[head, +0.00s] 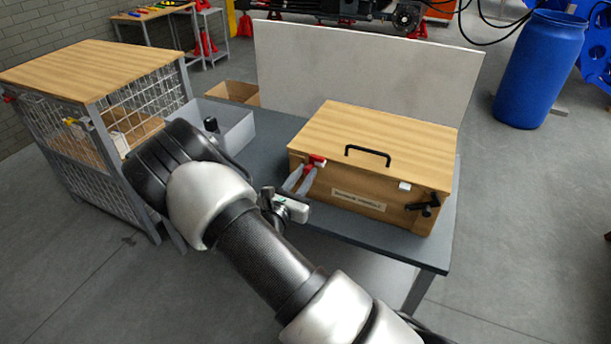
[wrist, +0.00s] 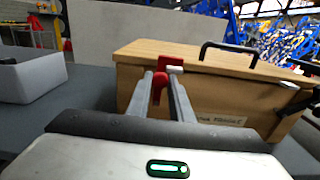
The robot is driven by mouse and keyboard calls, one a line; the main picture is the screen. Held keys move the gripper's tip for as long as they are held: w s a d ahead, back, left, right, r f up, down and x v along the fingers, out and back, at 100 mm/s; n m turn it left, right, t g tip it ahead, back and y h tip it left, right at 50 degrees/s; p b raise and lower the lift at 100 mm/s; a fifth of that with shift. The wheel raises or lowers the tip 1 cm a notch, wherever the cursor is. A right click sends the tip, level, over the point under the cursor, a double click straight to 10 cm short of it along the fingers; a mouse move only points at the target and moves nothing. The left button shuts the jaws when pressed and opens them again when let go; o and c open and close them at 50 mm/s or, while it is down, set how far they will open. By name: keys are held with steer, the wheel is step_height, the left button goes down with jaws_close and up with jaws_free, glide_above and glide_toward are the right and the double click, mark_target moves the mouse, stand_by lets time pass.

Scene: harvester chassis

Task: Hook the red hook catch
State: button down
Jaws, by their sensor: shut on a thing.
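A wooden box (head: 375,195) with a plank lid (head: 375,135) and a black lid handle (head: 368,153) stands on a grey table; the lid lies flat. The red hook catch (head: 317,160) is at the left of the front face, by the lid edge. My gripper (head: 301,178) is shut on the red hook catch, which shows between the two grey fingers in the wrist view (wrist: 166,70). A small white keeper (wrist: 175,69) sits against the catch's upper end. I cannot tell whether the hook is seated on it.
A black catch (head: 425,205) hangs tilted at the box's right front, below a white keeper (head: 404,186). A grey open bin (head: 230,125) stands left on the table (head: 275,150). A pale panel (head: 365,80) stands behind. A mesh cage (head: 80,130) is at left.

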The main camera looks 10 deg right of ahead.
steer(key=c, duration=1.6)
jaws_free()
steer(key=shift+c, duration=0.2)
steer(key=shift+s, duration=0.1)
steer(key=p+v, duration=0.1)
steer(key=v, duration=1.6)
steer(key=shift+s+a, duration=0.1)
